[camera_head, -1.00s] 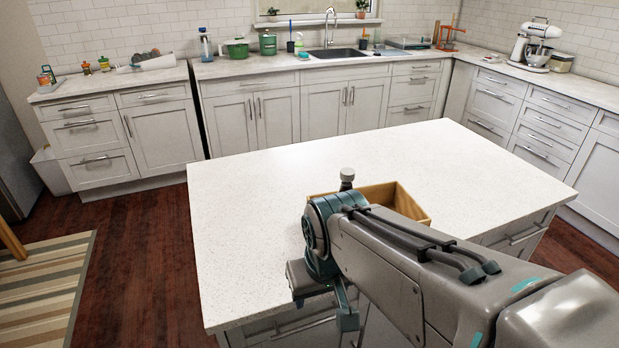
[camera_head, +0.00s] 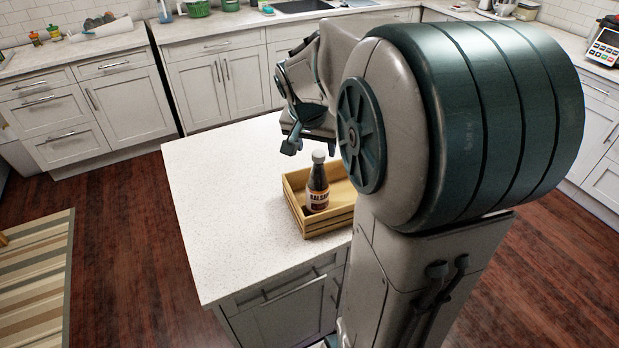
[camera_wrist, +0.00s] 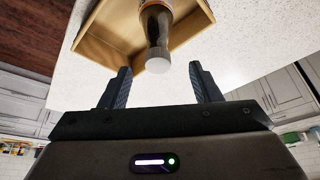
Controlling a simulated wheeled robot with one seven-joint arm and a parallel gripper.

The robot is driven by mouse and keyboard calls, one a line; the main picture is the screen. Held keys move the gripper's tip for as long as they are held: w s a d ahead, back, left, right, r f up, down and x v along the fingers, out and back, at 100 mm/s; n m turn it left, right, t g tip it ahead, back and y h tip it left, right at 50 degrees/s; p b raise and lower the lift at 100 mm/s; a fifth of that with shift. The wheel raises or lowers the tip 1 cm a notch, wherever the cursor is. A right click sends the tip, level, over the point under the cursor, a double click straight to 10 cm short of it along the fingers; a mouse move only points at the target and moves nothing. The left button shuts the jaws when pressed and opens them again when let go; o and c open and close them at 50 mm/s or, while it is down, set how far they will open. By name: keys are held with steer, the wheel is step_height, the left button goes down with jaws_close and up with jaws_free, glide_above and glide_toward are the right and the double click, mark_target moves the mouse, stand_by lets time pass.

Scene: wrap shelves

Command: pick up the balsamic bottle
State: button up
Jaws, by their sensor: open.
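The balsamic bottle (camera_head: 317,186) is dark with a pale cap and a printed label. It stands upright in a wooden crate (camera_head: 305,227) on the white island. In the wrist view the bottle (camera_wrist: 158,35) shows cap toward me, with the crate (camera_wrist: 95,42) around its base. My gripper (camera_wrist: 161,84) is open and empty. Its two fingers point toward the bottle, and the cap appears between and slightly beyond the fingertips. In the head view my gripper (camera_head: 290,143) is above and behind the crate, partly hidden by my arm.
The island top (camera_head: 225,200) is clear to the left of the crate. The crate's low walls surround the bottle's base. My arm hides the island's right side. Counters with a sink (camera_head: 303,7) run along the back wall.

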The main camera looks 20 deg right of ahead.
mark_target(319, 161)
steer(key=shift+p+x, duration=0.95)
steer(key=shift+x, duration=2.8)
steer(key=shift+d+r, duration=0.1)
jaws_close()
